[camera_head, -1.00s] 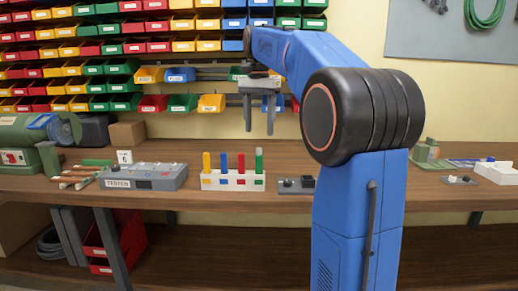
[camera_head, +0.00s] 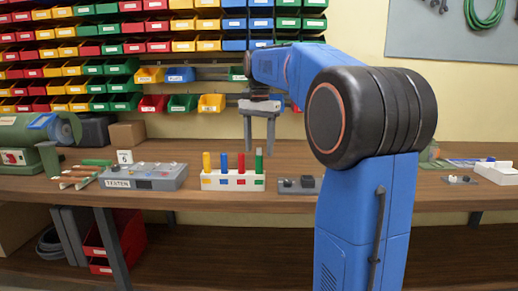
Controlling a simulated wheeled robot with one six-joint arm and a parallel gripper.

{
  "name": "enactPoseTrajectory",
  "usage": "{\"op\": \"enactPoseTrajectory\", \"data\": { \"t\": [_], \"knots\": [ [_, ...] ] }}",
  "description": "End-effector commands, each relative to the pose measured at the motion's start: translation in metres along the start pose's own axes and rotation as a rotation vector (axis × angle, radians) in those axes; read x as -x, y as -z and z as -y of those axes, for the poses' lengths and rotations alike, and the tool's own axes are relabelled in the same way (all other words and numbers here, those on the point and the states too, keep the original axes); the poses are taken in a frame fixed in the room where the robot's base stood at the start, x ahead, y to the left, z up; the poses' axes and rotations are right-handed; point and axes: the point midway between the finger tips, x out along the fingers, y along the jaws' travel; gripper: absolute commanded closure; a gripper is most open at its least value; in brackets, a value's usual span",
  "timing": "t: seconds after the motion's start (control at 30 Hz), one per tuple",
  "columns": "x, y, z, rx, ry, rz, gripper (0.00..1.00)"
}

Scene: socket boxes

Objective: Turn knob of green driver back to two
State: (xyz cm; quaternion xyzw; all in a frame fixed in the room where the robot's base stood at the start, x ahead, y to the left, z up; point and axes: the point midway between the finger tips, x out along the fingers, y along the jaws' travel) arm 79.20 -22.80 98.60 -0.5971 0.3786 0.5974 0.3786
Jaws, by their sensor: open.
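The green driver (camera_head: 259,164) stands upright at the right end of a white rack (camera_head: 232,181) on the workbench. A small grey patch shows at its top; the knob's setting is too small to read. My gripper (camera_head: 260,150) points down with its two grey fingers apart and empty. In the picture its fingertips sit beside and around the top of the green driver; I cannot tell from this view whether they are at the same depth or touching it.
Red (camera_head: 241,164), blue (camera_head: 223,164) and yellow (camera_head: 207,163) drivers stand in the same rack. A grey tester box (camera_head: 144,177) is to the left. A small dark block with knobs (camera_head: 298,185) is to the right. Coloured bins hang behind.

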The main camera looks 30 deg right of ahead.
Motion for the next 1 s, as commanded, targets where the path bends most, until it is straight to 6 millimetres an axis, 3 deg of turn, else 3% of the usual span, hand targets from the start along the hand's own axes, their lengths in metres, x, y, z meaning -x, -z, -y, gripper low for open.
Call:
{"op": "enactPoseTrajectory", "data": {
  "t": [0.17,0.4,0.67,1.0],
  "knots": [
    [0.0001,0.0,0.0,0.0,0.0,0.0,0.44],
    [0.0002,0.0,0.0,0.0,0.0,0.0,0.95],
    [0.0002,0.0,0.0001,0.053,0.0,0.0,0.95],
    [0.0003,0.0,0.0001,0.389,0.0,0.0,0.95]
  ]
}}
